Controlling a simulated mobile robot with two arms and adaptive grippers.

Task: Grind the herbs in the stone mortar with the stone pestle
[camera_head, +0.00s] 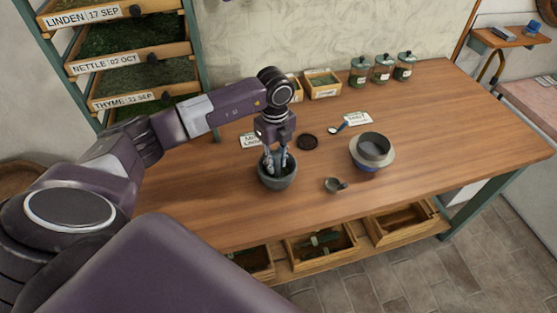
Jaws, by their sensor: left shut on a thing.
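The dark stone mortar (277,180) stands upright on the wooden table (215,205), near its front middle. My left gripper (275,160) points down right above the mortar, with its fingertips at or inside the bowl's opening. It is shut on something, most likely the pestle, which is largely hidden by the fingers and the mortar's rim. The herbs inside the mortar cannot be made out. My right gripper is not in view.
A grey bowl (368,162) stands right of the mortar, with a small dark cup (335,185) between them. A dark round disc (307,142) and a spoon (338,128) lie behind. Lidded jars (382,70) stand at the back. The table's right side is clear.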

